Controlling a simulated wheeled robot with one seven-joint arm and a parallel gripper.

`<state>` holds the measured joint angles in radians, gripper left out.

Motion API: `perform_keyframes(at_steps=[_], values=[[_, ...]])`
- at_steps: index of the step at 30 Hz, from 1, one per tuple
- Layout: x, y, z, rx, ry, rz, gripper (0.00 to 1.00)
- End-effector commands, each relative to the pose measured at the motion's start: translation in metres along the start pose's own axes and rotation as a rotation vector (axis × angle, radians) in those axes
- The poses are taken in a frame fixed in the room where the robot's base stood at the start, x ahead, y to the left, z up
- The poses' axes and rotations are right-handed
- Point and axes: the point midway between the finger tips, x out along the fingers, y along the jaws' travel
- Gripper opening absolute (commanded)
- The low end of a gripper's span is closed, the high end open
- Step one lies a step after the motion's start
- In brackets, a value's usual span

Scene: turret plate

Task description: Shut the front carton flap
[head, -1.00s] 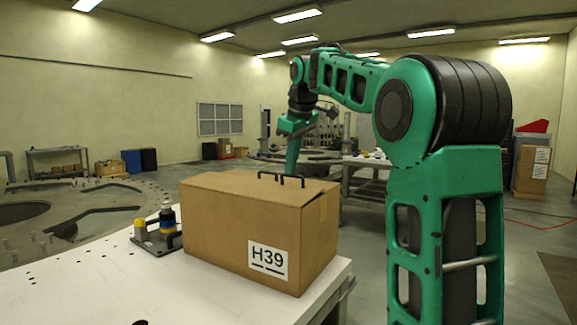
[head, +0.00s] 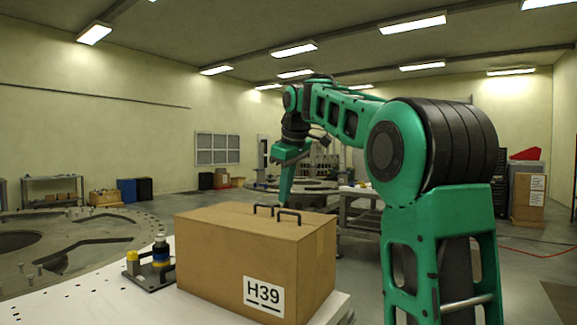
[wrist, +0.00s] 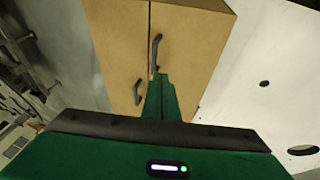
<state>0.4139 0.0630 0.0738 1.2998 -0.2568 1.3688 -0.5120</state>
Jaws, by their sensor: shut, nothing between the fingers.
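The brown carton (head: 225,255), marked H39, stands on a white table. Its top has two flaps meeting at a seam, and both look flat. Each flap carries a dark handle; in the head view one handle (head: 263,208) is left of the other handle (head: 288,215). In the wrist view one flap (wrist: 118,45) is left of the seam and the other flap (wrist: 195,45) is right of it. My gripper (head: 285,199) is shut and empty, at the far side of the carton top. Its fingertips (wrist: 160,80) show close to the seam; contact is unclear.
The white table top (head: 200,305) has holes and some free room left of the carton. A small fixture (head: 150,268) with yellow and blue parts sits just left of the carton. A large round plate (head: 60,235) lies beyond at the left.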

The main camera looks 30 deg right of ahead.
Motion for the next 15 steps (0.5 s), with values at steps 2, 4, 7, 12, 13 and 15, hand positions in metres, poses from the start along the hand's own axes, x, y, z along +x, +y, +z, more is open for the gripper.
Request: perform_keyframes(at_steps=[2,4,7,12,13,15], values=[[-0.009,0.0,-0.002,0.003,0.001,0.002,0.0],[-0.016,0.001,-0.002,0.002,0.001,0.002,0.0],[-0.027,0.003,-0.001,0.003,0.0,0.004,0.0],[-0.042,0.004,-0.003,0.003,-0.001,0.004,0.0],[-0.045,0.004,-0.003,0.003,-0.001,0.004,0.0],[-0.053,0.005,-0.003,0.003,-0.001,0.005,0.0]])
